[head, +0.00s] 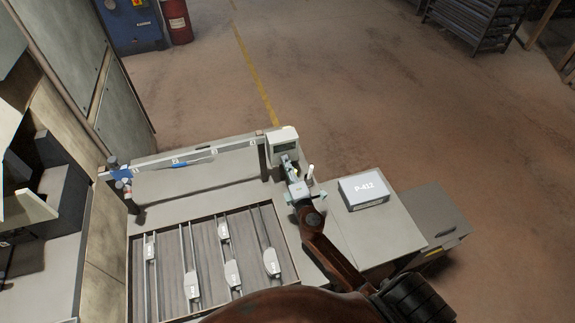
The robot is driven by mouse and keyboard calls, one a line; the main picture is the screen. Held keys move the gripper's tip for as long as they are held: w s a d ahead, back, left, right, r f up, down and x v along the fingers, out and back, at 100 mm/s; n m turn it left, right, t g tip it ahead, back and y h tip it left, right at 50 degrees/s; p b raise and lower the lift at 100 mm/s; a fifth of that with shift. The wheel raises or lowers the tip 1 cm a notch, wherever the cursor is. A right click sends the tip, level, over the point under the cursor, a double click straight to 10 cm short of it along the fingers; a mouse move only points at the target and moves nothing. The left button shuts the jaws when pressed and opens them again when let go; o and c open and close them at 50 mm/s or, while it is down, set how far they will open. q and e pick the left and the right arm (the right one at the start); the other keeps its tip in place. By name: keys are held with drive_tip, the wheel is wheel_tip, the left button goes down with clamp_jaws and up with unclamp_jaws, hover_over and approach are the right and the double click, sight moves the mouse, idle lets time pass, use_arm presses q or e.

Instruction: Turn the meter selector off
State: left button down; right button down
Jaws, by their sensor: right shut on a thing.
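The meter (283,139) is a pale box with a dark screen, mounted at the right end of the rail behind the workbench. My right gripper (288,167) reaches up to the meter's lower front from the brown arm below. It is shut at the meter's selector, which its fingers hide. The selector's pointer position cannot be read. My left gripper is not in view.
A white box marked P-412 (363,190) sits on the bench (391,228) right of my arm. A blue tool (196,161) hangs on the rail (222,150). Open floor lies behind.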

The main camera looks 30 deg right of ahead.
drive_tip(key=n+p, duration=0.1)
drive_tip(key=n, duration=0.5)
drive_tip(key=shift+f, duration=0.15)
drive_tip(key=shift+n, duration=0.4)
drive_tip(key=c, duration=1.6)
unclamp_jaws()
drive_tip(key=shift+m, duration=0.3)
